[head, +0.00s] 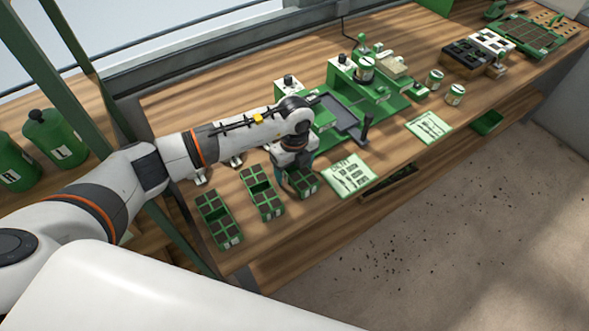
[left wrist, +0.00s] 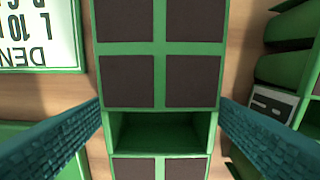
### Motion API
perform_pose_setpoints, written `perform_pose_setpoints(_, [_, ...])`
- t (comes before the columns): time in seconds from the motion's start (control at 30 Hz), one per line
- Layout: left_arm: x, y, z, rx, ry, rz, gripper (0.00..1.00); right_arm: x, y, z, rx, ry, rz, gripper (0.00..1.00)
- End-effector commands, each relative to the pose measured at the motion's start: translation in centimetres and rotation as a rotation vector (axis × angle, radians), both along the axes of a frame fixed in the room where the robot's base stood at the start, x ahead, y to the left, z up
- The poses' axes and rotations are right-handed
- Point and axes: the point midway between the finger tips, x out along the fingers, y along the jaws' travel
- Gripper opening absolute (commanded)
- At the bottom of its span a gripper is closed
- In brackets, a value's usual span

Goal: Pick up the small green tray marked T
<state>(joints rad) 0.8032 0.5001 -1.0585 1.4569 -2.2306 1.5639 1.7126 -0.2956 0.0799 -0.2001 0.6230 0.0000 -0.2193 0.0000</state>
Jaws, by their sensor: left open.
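A small green tray with dark square cells and one empty green compartment (left wrist: 160,48) lies under my left gripper. My left gripper (left wrist: 158,128) is open, its teal fingers on either side of this tray with a gap at each side. In the head view my left gripper (head: 293,172) points down over the same tray (head: 304,192), hiding part of it. Two similar green trays, a middle one (head: 262,193) and a left one (head: 220,220), lie to its left. I cannot read a T on any tray. My right gripper is out of view.
A white-and-green card (head: 351,176) lies just right of the tray, and another card (head: 428,127) further right. The green seeder (head: 345,113) stands behind. In the left wrist view a neighbouring green tray with a white label (left wrist: 272,104) is close on the right.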

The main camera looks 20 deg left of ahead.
Motion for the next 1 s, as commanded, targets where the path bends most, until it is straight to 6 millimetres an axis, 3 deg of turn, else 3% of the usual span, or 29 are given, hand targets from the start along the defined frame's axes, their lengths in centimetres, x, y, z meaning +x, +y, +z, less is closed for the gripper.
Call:
perform_pose_setpoints(0.1, [0.0, 0.0, 0.0, 0.0, 0.0, 0.0, 0.78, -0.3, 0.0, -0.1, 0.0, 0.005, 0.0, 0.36])
perform_pose_setpoints(0.43, [0.0, 0.0, 0.1, -0.001, -0.001, 0.0, 0.26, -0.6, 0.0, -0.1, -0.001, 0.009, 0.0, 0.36])
perform_pose_setpoints(0.73, [0.1, 0.0, 0.8, -0.002, -0.002, -0.001, 0.26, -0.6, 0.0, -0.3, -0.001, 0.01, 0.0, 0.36])
perform_pose_setpoints(1.0, [0.2, 0.0, 5.7, -0.001, -0.007, -0.001, 0.26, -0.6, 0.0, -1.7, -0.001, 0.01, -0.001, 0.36])
